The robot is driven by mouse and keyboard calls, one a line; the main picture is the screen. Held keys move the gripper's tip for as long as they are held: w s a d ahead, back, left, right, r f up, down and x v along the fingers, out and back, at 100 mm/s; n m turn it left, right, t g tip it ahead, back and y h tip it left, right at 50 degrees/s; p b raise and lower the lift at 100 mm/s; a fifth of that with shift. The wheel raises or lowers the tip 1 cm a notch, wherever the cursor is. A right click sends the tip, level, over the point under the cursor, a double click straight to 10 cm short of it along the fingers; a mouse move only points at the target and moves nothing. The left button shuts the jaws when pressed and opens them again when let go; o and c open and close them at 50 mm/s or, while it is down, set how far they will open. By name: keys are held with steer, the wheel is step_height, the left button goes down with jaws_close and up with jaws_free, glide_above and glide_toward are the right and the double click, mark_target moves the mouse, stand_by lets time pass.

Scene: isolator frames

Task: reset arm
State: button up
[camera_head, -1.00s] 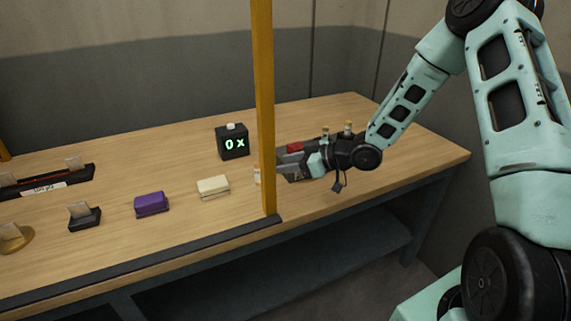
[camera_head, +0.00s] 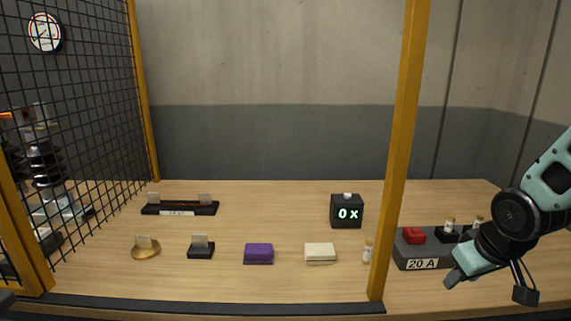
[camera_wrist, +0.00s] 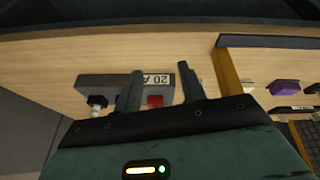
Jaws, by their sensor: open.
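My gripper (camera_wrist: 160,70) is open in the wrist view, with its two grey fingers apart and nothing between them. Behind them in that view lie a grey box labelled 20 A (camera_wrist: 105,84) and its red part (camera_wrist: 155,101). In the head view my wrist (camera_head: 515,215) is at the right edge, in front of the right end of the 20 A box (camera_head: 412,250).
A yellow post (camera_head: 401,140) stands left of the box. Beyond it on the table are a small vial (camera_head: 368,252), a cream block (camera_head: 320,254), a purple block (camera_head: 258,254), a black 0 x display (camera_head: 347,212) and small holders. Black mesh (camera_head: 80,120) closes the left.

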steer(key=s+a+r+n+g+p, duration=0.2)
steer(key=s+a+r+p, duration=0.3)
steer(key=s+a, duration=0.5)
steer(key=s+a+r+n+g+p, duration=0.2)
steer(key=s+a+r+p, duration=0.4)
steer(key=s+a+r, duration=0.4)
steer(key=shift+s+r+n+y, duration=0.3)
steer(key=shift+n+y, duration=0.1)
steer(key=shift+n, duration=0.2)
steer(key=shift+a, duration=0.15)
steer(key=shift+c, duration=0.4)
